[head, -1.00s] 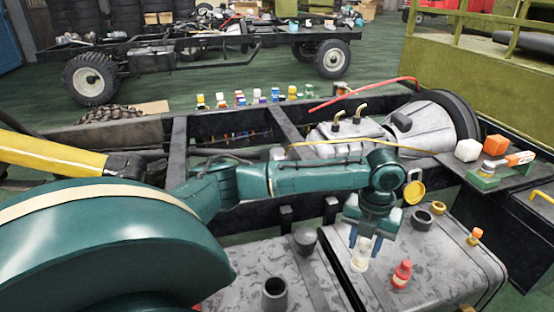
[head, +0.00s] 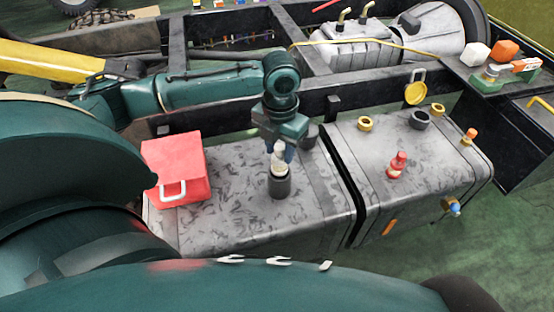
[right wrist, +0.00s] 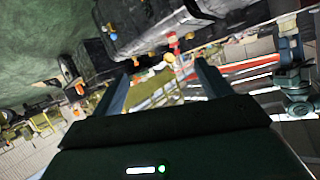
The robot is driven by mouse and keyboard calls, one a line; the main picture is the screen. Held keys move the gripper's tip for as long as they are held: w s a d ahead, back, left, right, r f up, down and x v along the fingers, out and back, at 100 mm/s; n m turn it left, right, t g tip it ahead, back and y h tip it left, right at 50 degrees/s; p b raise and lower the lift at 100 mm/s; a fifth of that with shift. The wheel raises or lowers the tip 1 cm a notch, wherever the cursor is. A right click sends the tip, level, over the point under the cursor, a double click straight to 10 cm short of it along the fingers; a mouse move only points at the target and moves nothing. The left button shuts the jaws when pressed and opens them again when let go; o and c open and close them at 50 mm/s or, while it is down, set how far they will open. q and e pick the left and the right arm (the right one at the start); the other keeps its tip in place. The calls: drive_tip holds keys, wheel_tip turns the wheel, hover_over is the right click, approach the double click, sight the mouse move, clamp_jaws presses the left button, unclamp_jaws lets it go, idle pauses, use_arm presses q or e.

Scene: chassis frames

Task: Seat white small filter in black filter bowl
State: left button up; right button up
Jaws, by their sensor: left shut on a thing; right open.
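The black filter bowl (head: 280,188) stands upright on the left grey tank top. My left gripper (head: 279,151) is directly above it, pointing down and shut on the white small filter (head: 279,164). The filter is upright, with its lower end at the bowl's mouth. How far it sits inside, I cannot tell; the bowl's wall and the fingers hide parts of it. My right gripper (right wrist: 160,78) shows in the right wrist view, with its fingers apart and nothing between them.
A red box (head: 176,160) stands left of the bowl. A dark cup (head: 309,134) is close behind my left gripper. The right tank holds a red fitting (head: 397,164), a black ring (head: 421,119) and brass rings (head: 365,124). The black chassis rail runs behind.

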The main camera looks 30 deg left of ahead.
sight(279, 157)
use_arm(q)
drive_tip(key=shift+f, duration=0.5)
wheel_tip(279, 157, down, 4)
drive_tip(key=shift+r+b, duration=0.1)
drive_tip(key=shift+b, duration=0.3)
drive_tip(key=shift+f, duration=0.3)
use_arm(e)
drive_tip(key=shift+s+d+r, duration=0.15)
drive_tip(key=shift+d+r, duration=0.15)
drive_tip(key=shift+r, duration=0.05)
use_arm(q)
drive_tip(key=o, duration=1)
drive_tip(key=shift+r, duration=0.1)
use_arm(e)
drive_tip(key=shift+f, duration=0.1)
